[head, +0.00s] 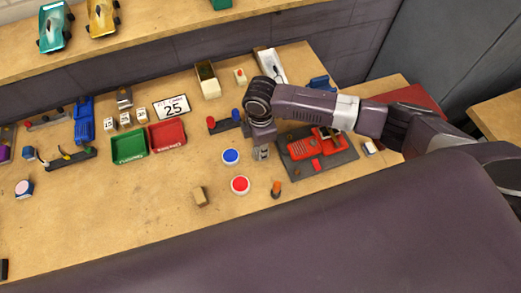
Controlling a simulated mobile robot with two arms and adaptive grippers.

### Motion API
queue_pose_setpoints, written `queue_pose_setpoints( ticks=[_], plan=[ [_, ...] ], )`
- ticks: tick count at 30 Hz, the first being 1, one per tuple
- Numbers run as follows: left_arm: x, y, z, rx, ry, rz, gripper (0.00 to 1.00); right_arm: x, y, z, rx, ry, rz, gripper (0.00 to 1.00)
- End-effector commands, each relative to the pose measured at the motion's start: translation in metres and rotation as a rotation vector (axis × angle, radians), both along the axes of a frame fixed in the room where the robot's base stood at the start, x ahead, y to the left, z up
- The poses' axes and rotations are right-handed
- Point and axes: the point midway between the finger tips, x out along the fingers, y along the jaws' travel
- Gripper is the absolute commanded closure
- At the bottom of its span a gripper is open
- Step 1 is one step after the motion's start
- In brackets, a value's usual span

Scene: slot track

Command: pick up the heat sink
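A small grey ridged block (262,154), which looks like the heat sink, shows on the wooden bench right below my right gripper (261,143). My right arm reaches in from the right, and its gripper points down at the block. The gripper's fingers are small and dark here and partly merge with the grey block. I cannot tell whether they touch it or stand around it. My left gripper is not in view.
A dark mat (340,158) with a red car body lies right of the block. Blue (231,156) and red (240,185) round pots, an orange-topped piece (276,188) and a tan block (200,196) stand nearby. Green (129,146) and red (167,135) trays lie left. The front left bench is mostly clear.

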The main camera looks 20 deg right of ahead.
Motion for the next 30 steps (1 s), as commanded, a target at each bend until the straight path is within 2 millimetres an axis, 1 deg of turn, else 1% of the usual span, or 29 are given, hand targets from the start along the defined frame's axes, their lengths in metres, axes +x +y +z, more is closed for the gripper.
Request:
queue_pose_setpoints(
  ticks=[5, 8, 11, 14, 17, 21, 24, 27, 30],
  plan=[
    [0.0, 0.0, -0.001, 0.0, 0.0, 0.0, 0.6, 0.001, 0.0, 0.004, 0.001, -0.002, 0.0, 1.0],
    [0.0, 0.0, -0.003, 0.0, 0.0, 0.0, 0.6, 0.001, 0.0, 0.012, 0.001, -0.003, 0.0, 1.0],
    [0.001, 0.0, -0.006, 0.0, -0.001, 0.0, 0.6, 0.001, 0.0, 0.027, 0.002, -0.005, 0.002, 1.0],
    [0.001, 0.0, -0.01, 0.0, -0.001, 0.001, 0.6, 0.002, 0.001, 0.048, 0.003, -0.007, 0.001, 1.0],
    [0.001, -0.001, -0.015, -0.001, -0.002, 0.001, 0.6, 0.002, 0.0, 0.076, 0.002, -0.007, 0.001, 1.0],
    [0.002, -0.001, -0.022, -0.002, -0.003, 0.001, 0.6, 0.002, 0.001, 0.119, 0.002, -0.008, 0.002, 1.0],
    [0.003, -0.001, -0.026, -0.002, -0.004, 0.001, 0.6, 0.002, 0.001, 0.145, 0.002, -0.007, 0.002, 1.0],
    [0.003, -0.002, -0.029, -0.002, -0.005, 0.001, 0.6, 0.002, 0.001, 0.167, 0.001, -0.005, 0.001, 1.0],
    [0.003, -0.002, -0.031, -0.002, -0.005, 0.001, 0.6, 0.001, 0.001, 0.184, 0.002, -0.004, -0.001, 1.0]
  ],
)
